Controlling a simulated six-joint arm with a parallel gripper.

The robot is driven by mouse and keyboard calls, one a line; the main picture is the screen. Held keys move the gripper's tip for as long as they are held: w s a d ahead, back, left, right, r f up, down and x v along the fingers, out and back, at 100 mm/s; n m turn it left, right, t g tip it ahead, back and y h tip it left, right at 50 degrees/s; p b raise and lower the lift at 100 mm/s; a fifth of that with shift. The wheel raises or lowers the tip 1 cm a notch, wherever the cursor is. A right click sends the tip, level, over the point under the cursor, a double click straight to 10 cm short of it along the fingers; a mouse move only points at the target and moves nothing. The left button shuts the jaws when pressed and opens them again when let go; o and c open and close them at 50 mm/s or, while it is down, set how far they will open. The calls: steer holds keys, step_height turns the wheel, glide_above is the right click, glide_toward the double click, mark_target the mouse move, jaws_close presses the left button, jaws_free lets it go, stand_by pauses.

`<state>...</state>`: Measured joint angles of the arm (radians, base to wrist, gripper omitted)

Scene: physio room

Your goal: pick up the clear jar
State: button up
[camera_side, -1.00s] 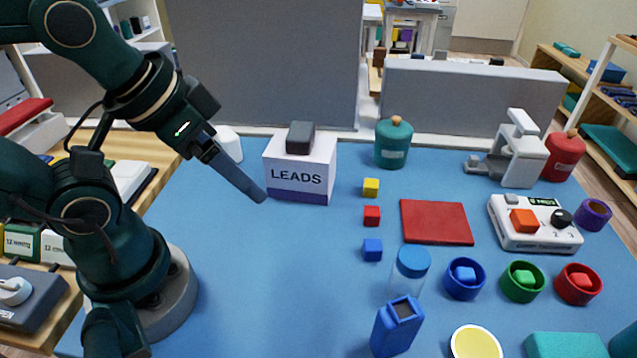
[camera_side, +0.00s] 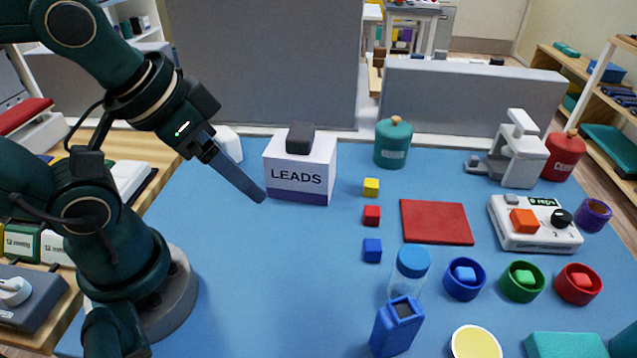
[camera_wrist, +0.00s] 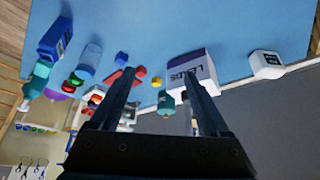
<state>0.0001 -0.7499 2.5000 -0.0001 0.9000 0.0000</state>
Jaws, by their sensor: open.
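The clear jar (camera_side: 406,287) has a blue lid and stands upright on the blue table, right of centre in the side view. A blue device in front hides its lower part. In the wrist view the jar (camera_wrist: 93,54) shows at the upper left, outside the fingers. My gripper (camera_side: 261,197) is in the air at the left, beside the LEADS box and well apart from the jar. In the wrist view its two fingers (camera_wrist: 158,75) are spread with nothing between them.
The blue device (camera_side: 397,327) stands close in front of the jar. A blue cup (camera_side: 464,292) is just right of it, a blue cube (camera_side: 372,250) behind it. The LEADS box (camera_side: 300,172) is near my gripper. The table's left-centre is clear.

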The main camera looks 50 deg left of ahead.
steer(key=shift+o, duration=0.6)
